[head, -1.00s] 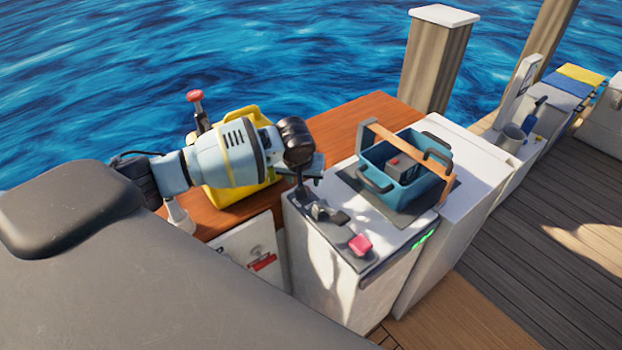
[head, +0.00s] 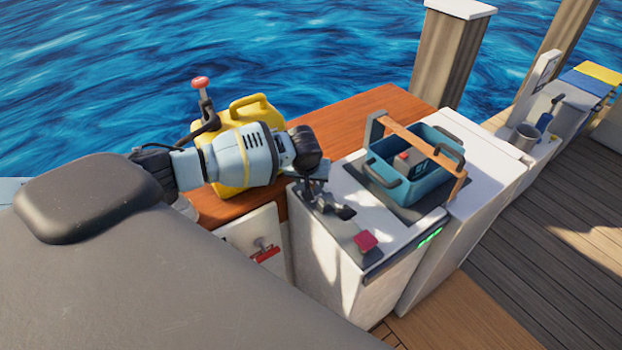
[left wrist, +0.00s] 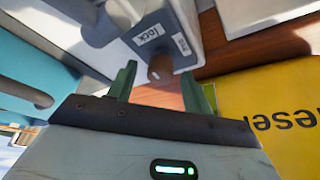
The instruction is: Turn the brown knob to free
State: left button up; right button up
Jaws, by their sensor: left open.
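The brown knob (left wrist: 160,68) shows in the left wrist view, on a grey plate (left wrist: 150,50) with two white labels. One label reads "lock" (left wrist: 149,35); the other label (left wrist: 181,43) is too small to read surely. My left gripper (left wrist: 158,90) is open, with its two green fingers on either side of the knob's place in the picture. I cannot tell whether they touch it. In the head view my left gripper (head: 314,188) is low over the near left part of the white cabinet (head: 340,245), and I cannot make out the knob there. My right gripper is not in view.
A yellow can (head: 258,112) stands behind my left arm, on the wooden bench (head: 350,112). A blue crate (head: 405,183) with a wooden handle stands on the cabinet. Deck is clear at right.

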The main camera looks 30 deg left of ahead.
pick_arm(q)
jog(key=shift+c, duration=0.4)
jog(key=c, duration=0.9)
